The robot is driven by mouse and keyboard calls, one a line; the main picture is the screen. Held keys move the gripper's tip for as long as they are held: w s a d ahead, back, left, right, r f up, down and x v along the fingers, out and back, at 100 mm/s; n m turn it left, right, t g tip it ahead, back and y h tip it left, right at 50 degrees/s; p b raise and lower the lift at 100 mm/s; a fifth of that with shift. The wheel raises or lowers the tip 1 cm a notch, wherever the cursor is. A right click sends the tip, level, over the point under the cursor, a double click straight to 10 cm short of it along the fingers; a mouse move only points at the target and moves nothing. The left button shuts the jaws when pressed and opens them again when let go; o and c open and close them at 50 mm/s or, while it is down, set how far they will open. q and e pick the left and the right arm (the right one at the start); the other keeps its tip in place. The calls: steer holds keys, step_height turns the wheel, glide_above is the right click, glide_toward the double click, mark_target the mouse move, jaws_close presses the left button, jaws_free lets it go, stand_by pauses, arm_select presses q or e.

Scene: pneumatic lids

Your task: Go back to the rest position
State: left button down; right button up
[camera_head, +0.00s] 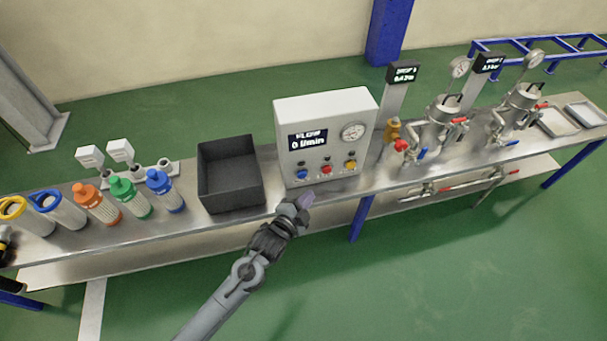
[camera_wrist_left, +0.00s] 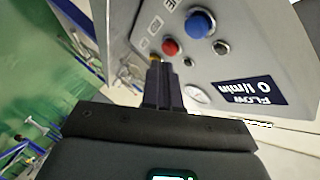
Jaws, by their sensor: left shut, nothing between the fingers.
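My left gripper (camera_head: 304,201) is shut and empty. It is at the front edge of the steel bench, in front of the white control box (camera_head: 327,125). In the left wrist view its closed fingers (camera_wrist_left: 163,86) point toward the panel of the box. The panel has a blue button (camera_head: 302,174), a red button (camera_head: 326,169) and a yellow button (camera_head: 350,164). Its display reads "FLOW 0 l/min", with a round gauge beside it. In the left wrist view the blue button (camera_wrist_left: 200,24) and red button (camera_wrist_left: 171,47) are beyond the fingertips. My right gripper is not in view.
A black open bin (camera_head: 231,205) stands left of the box. Several capped cylinders, such as the blue-capped one (camera_head: 165,191), are further left. Two steel pressure vessels (camera_head: 437,128) with valves and gauges stand to the right. The green floor in front of the bench (camera_head: 450,270) is clear.

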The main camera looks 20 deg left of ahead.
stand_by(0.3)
arm_select(q)
steer(key=s+a+r+n+g+y+p, duration=0.15)
steer(key=s+r+n+g+p, duration=0.25)
steer(key=s+r+p, duration=0.45)
steer(key=s+a+r+n+g+p, duration=0.2)
steer(key=s+r+n+g+p, duration=0.25)
steer(key=s, duration=0.75)
steer(key=s+a+r+n+g+y+p, duration=0.1)
steer(key=s+r+n+g+p, duration=0.15)
steer(key=s+r+p, duration=0.65)
step_height(320, 180, up, 37)
steer(key=s+p, duration=0.1)
steer(key=p, duration=3.6)
steer(key=shift+s+f+g, duration=0.15)
steer(key=shift+s+g, duration=0.1)
steer(key=shift+g, duration=0.05)
steer(key=shift+a+h, duration=0.1)
steer(key=shift+h, duration=0.15)
